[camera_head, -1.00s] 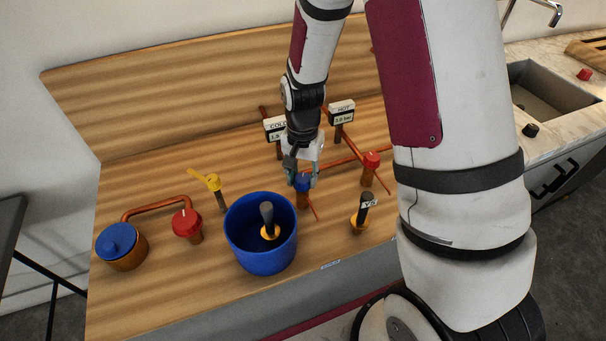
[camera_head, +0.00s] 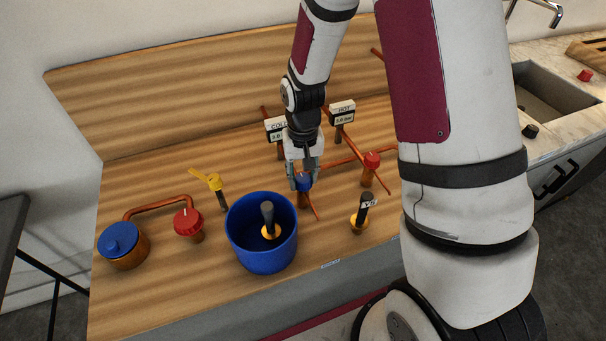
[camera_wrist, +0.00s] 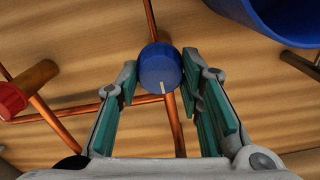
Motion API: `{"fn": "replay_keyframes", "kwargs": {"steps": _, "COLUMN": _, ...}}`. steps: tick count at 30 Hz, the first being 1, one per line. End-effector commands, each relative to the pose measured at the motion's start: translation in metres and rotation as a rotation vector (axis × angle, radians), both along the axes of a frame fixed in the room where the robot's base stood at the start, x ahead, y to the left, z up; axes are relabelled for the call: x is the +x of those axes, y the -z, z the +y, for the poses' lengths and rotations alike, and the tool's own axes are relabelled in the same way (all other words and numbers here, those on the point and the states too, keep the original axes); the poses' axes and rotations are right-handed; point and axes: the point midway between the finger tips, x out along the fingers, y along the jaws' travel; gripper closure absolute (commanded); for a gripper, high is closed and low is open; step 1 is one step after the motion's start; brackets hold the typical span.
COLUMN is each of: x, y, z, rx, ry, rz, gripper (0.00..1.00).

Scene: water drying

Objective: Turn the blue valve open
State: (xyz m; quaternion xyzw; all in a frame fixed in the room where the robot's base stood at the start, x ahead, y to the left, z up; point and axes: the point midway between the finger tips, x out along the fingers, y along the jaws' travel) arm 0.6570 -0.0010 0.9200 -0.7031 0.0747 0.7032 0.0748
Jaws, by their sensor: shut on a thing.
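The blue valve (camera_head: 304,182) is a round blue knob on a copper pipe, in the middle of the wooden board. In the wrist view the blue knob (camera_wrist: 160,68) shows a pale mark on its lower rim. My gripper (camera_head: 304,178) is over it from above, with one finger on each side. In the wrist view my gripper (camera_wrist: 160,85) has its green finger pads on both sides of the knob, shut on it. The head view partly hides the knob behind the fingers.
A blue pot (camera_head: 262,234) stands close to the left of the valve. A red valve (camera_head: 371,161) is to the right, with COLD (camera_head: 277,130) and HOT (camera_head: 343,113) gauges behind. A yellow-based lever (camera_head: 361,214) stands at front right. Another red valve (camera_head: 188,223) is farther left.

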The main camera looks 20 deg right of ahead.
Motion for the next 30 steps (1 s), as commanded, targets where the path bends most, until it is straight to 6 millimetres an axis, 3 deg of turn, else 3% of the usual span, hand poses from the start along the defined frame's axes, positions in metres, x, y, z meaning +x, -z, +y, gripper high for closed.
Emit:
{"fn": "replay_keyframes", "kwargs": {"steps": 10, "x": 0.0, "y": 0.0, "z": 0.0, "rx": 0.0, "ry": -0.005, "rz": -0.001, "gripper": 0.94}}
{"fn": "replay_keyframes", "kwargs": {"steps": 11, "x": 0.0, "y": 0.0, "z": 0.0, "rx": 0.0, "ry": -0.005, "rz": -0.001, "gripper": 0.62}}
{"fn": "replay_keyframes", "kwargs": {"steps": 13, "x": 0.0, "y": 0.0, "z": 0.0, "rx": 0.0, "ry": -0.005, "rz": -0.001, "gripper": 0.46}}
{"fn": "replay_keyframes", "kwargs": {"steps": 23, "x": 0.0, "y": -0.001, "z": 0.0, "rx": 0.0, "ry": -0.003, "rz": -0.001, "gripper": 0.46}}
{"fn": "replay_keyframes", "kwargs": {"steps": 30, "x": 0.001, "y": -0.03, "z": 0.0, "rx": 0.0, "ry": -0.002, "rz": -0.006, "gripper": 0.46}}
